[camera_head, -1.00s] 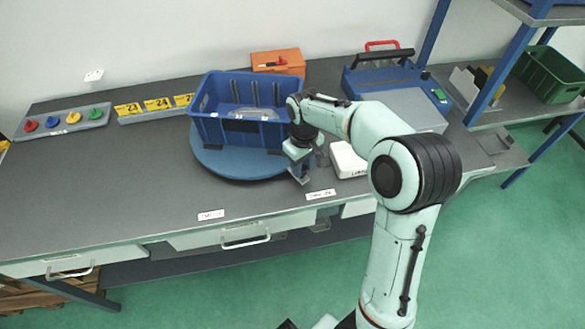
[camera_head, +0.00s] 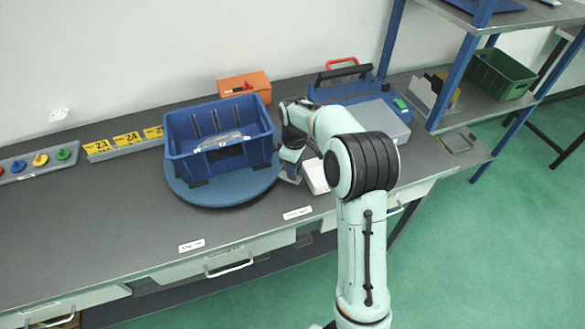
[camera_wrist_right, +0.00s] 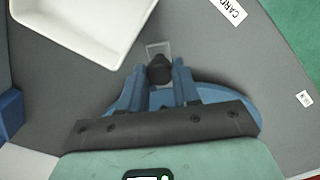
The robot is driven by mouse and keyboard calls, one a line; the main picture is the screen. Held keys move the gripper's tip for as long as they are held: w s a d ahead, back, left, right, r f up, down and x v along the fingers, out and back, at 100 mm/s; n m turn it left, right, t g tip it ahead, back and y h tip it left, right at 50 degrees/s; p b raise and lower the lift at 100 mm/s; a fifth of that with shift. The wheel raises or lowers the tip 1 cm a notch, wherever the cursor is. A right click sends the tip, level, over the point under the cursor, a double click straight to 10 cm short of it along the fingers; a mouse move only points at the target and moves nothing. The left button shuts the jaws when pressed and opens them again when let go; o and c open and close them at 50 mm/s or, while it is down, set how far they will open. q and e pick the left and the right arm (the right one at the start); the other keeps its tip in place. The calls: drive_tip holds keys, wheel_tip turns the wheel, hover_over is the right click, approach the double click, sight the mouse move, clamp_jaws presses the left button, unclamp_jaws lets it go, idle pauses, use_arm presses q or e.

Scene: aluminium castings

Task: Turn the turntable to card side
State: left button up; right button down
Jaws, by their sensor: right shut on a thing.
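The round blue turntable (camera_head: 225,197) lies on the grey bench and carries a blue bin (camera_head: 215,165). It also shows under my right gripper in the wrist view (camera_wrist_right: 243,99). My right gripper (camera_head: 290,176) is at the turntable's right edge. In the wrist view its fingers (camera_wrist_right: 158,78) are closed around a small dark knob (camera_wrist_right: 159,68) at the rim. A white label reading CARD (camera_wrist_right: 229,10) lies on the bench in the wrist view. Two white labels, a left one (camera_head: 191,245) and a right one (camera_head: 298,213), lie along the bench front. My left gripper is not in view.
A white tray (camera_wrist_right: 75,32) stands close to the gripper, right of the turntable. A blue machine (camera_head: 345,92) and an orange box (camera_head: 244,88) stand behind. Yellow number cards (camera_head: 127,138) and coloured knobs (camera_head: 40,160) are at the left. The bench front left is clear.

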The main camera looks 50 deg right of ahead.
drive_tip(key=shift+d+r, duration=0.1)
drive_tip(key=shift+d, duration=0.1)
drive_tip(key=c, duration=1.2)
unclamp_jaws()
drive_tip(key=o, duration=0.4)
drive_tip(key=shift+w, duration=0.1)
drive_tip(key=shift+d, duration=0.1)
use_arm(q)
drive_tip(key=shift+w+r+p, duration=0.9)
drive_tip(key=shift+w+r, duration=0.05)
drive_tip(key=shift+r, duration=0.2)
use_arm(e)
wheel_tip(320, 180, up, 13)
drive_tip(key=shift+r, duration=0.1)
